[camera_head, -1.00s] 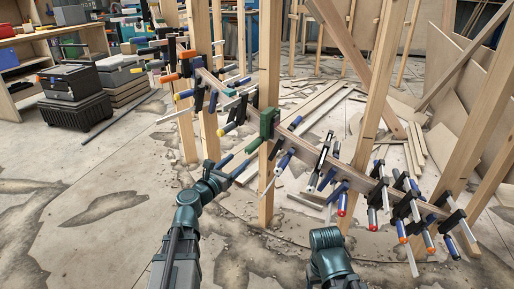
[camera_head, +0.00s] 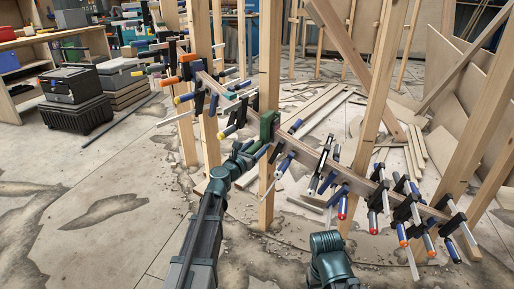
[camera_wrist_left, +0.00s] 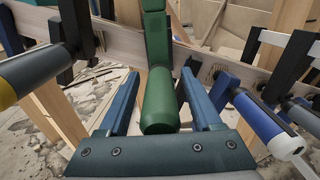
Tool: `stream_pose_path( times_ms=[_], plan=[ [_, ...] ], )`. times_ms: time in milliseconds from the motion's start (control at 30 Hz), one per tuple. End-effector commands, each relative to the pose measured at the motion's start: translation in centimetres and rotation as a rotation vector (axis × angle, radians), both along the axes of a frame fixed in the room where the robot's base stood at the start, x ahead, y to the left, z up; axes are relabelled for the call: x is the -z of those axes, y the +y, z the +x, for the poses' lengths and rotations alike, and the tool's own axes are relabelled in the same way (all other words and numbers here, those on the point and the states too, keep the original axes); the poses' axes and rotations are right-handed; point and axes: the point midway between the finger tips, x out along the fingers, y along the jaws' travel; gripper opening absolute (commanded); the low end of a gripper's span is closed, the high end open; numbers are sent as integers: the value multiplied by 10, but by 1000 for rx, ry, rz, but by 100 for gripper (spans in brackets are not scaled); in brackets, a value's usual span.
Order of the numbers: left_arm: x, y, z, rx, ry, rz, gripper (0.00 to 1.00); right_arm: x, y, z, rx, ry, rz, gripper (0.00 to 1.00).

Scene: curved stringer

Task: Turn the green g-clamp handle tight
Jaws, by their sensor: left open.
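The green g-clamp (camera_head: 268,126) sits on the curved wooden stringer by a middle upright post. In the left wrist view its green cylindrical handle (camera_wrist_left: 160,103) points toward the camera, with the clamp's green body (camera_wrist_left: 156,35) above. My left gripper (camera_head: 255,152) is just below and left of the clamp. In the left wrist view the fingers of my left gripper (camera_wrist_left: 160,86) are open, one on each side of the handle. A gap shows on both sides of it. My right gripper is out of view; only part of my right arm shows at the bottom.
The stringer (camera_head: 325,160) slopes down to the right, carrying several other clamps. Wooden posts (camera_head: 268,55) stand around. Planks lie on the floor behind.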

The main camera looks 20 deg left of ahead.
Motion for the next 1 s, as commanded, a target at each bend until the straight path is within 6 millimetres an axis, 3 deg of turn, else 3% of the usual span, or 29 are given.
stream_pose_path(
  times_ms=[233, 267, 600, 1000],
  plan=[
    [0, 0, 0, 0, 0, 0, 66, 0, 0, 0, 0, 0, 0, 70],
    [0, 0, 0, 0, 0, 0, 62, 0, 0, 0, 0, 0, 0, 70],
    [0, 0, 0, 0, 0, 0, 1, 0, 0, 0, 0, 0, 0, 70],
    [0, 0, 0, 0, -11, 40, 0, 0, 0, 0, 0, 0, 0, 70]
  ],
)
